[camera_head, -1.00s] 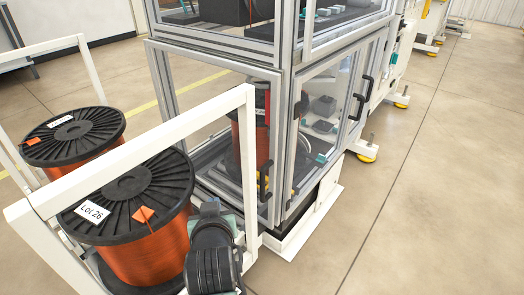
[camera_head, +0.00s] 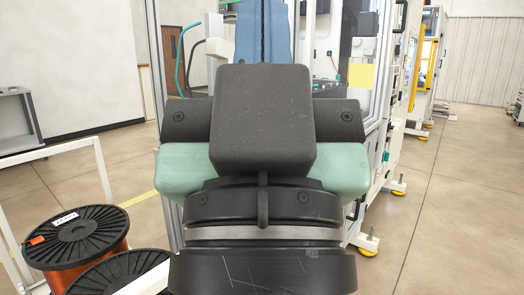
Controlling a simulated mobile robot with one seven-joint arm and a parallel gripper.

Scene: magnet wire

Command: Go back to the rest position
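My gripper (camera_head: 263,120) fills the middle of the head view, seen from behind, close to the camera and pointing away. Its black wrist and housing have teal-green parts at both sides. A blue piece rises above the housing at the top of the picture, and I cannot tell whether it belongs to the gripper. The fingertips are hidden, so I cannot see whether it is open or holds anything. Two black-flanged spools of copper wire stand at the lower left: the farther spool (camera_head: 78,240) and the nearer spool (camera_head: 115,275), which is partly cut off.
A white frame (camera_head: 103,175) stands around the spools. An aluminium-framed machine (camera_head: 378,100) stands behind my gripper, largely covered by it. A grey table (camera_head: 15,115) is at the far left. The floor at the right (camera_head: 460,220) is clear.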

